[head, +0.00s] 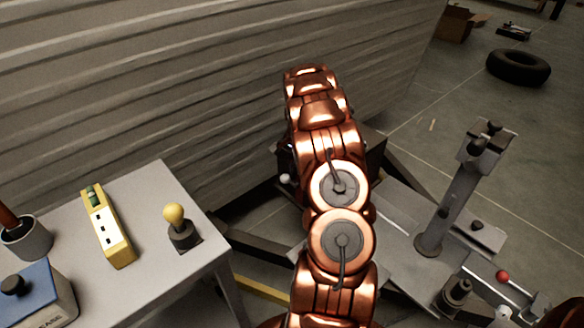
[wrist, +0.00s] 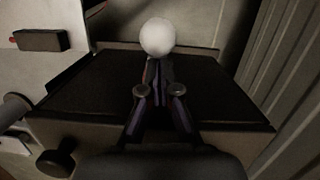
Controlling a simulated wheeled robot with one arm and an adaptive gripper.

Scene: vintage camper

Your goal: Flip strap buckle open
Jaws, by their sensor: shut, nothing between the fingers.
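In the wrist view a dark flat-lidded box (wrist: 95,90) fills the middle. A white ball-shaped knob (wrist: 158,37) shows at the lid's far edge, just beyond my fingertips. My gripper (wrist: 157,66) is shut and empty, its fingers pointing at the knob; I cannot tell whether they touch it. No strap or buckle can be made out clearly; the knob may be part of it. In the head view the box (head: 372,150) is mostly behind my copper arm, and a small white knob (head: 285,180) shows left of the arm.
The ribbed camper wall (head: 180,90) stands behind. A metal post (head: 458,195) rises at right. Open floor lies at upper right, with a tire (head: 518,67).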

